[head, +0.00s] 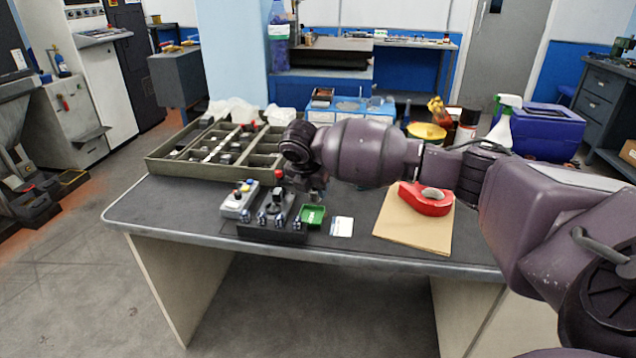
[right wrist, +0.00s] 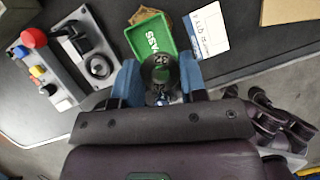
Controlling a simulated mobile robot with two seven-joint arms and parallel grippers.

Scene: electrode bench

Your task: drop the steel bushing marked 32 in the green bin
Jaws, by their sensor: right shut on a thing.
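My right gripper (head: 316,194) hangs low over the bench beside the green bin. In the right wrist view its two blue fingers are shut on a dark round bushing (right wrist: 161,68). The bushing's face carries a small two-digit mark that I cannot read surely; it looks like 42. The green bin (head: 312,216) is a small open tray on the bench. It also shows in the right wrist view (right wrist: 149,34), just beyond the held bushing, with white letters inside. A dark rack (head: 272,234) with several shiny bushings stands left of the bin. My left gripper does not show.
A grey control box (head: 236,207) with coloured knobs stands left of the rack. A white card (head: 342,227) lies right of the bin. A divided tray (head: 168,166) stands at the back left.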

